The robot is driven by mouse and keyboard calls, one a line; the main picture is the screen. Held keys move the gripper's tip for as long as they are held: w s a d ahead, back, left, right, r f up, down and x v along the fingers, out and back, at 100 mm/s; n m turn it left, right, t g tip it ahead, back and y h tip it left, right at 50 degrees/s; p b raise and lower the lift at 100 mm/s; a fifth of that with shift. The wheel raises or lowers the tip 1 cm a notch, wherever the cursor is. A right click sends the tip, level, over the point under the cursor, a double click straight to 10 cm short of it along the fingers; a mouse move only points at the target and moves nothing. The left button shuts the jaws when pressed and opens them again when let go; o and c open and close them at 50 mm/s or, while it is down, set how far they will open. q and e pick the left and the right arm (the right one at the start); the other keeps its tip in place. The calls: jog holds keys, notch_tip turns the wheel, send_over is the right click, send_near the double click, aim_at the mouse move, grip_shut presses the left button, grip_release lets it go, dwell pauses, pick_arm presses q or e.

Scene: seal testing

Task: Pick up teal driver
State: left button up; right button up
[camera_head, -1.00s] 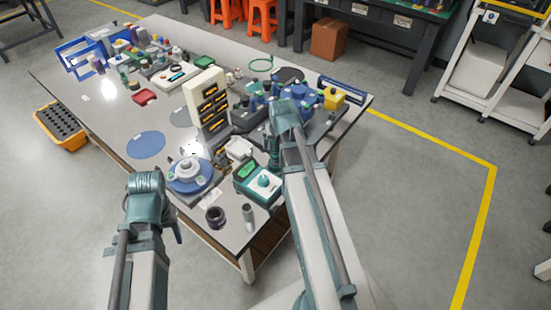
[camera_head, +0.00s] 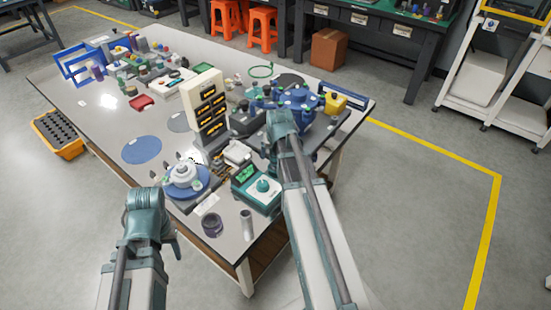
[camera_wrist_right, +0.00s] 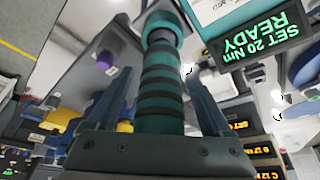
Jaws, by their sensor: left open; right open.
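The teal driver (camera_wrist_right: 160,88) has a teal handle with dark rings. In the right wrist view it stands between the two fingers of my right gripper (camera_wrist_right: 155,105), which are spread apart on either side of it. I cannot tell whether either finger touches it. In the head view my right wrist (camera_head: 282,125) is over the driver's place and hides most of it. My left gripper (camera_head: 172,240) is low at the table's front left edge, mostly hidden by its own wrist, and holds nothing that I can see.
A teal controller box (camera_head: 257,188) with a green display stands close beside the driver; its screen (camera_wrist_right: 255,35) reads SET 20 Nm READY. A blue-and-white round fixture (camera_head: 184,178), a dark ring (camera_head: 212,224), a metal cylinder (camera_head: 246,223) and a cream rack (camera_head: 205,90) stand nearby.

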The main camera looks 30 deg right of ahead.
grip_shut()
pick_arm(q)
jog(key=shift+r, duration=0.25)
pick_arm(e)
jog(key=shift+r, duration=0.25)
